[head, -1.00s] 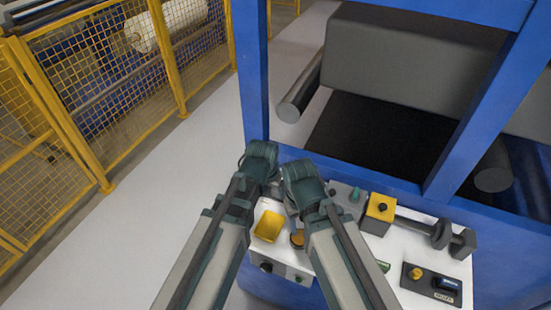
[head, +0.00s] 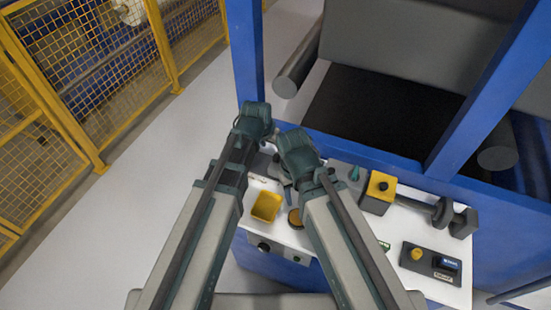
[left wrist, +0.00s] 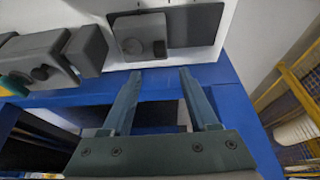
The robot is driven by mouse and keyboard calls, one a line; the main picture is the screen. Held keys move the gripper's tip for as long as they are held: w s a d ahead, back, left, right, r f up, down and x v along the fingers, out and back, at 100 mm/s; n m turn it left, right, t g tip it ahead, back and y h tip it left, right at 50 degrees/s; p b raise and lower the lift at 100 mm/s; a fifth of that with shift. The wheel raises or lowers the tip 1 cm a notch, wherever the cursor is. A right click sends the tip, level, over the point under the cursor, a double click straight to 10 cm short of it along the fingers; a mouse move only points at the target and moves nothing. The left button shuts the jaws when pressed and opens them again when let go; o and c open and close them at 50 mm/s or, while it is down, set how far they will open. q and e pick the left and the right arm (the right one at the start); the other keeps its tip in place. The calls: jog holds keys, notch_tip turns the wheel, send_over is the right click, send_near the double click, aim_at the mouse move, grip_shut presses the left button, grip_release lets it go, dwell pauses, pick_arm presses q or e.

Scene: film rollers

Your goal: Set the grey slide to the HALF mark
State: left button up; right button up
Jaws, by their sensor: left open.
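A light grey block (left wrist: 131,36), which looks like the grey slide, sits on a dark grey plate (left wrist: 188,22) on the white panel, in the left wrist view. A small dark knob or block is beside it. My left gripper (left wrist: 160,72) is open and empty, its two fingers apart just short of the plate, over the blue frame edge. No HALF lettering can be read. In the head view my left wrist (head: 253,120) is beyond the panel's far left corner. My right wrist (head: 297,150) is over the panel; its fingers are hidden. My arms cover much of the slide area.
The white panel (head: 325,236) holds a yellow tray (head: 266,206), a yellow box with a black knob (head: 381,187), a dark dumbbell-shaped part (head: 430,208) and a dark switch box (head: 431,262). A blue post (head: 244,45) stands behind the left arm. Yellow fencing (head: 75,75) is at left.

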aim_at(276, 156)
pick_arm(q)
jog(key=b+x, duration=0.8)
jog(key=x, duration=0.2)
pick_arm(e)
notch_tip(276, 156, down, 9)
jog(key=shift+f, duration=0.15)
pick_arm(q)
grip_shut()
dwell(0.7)
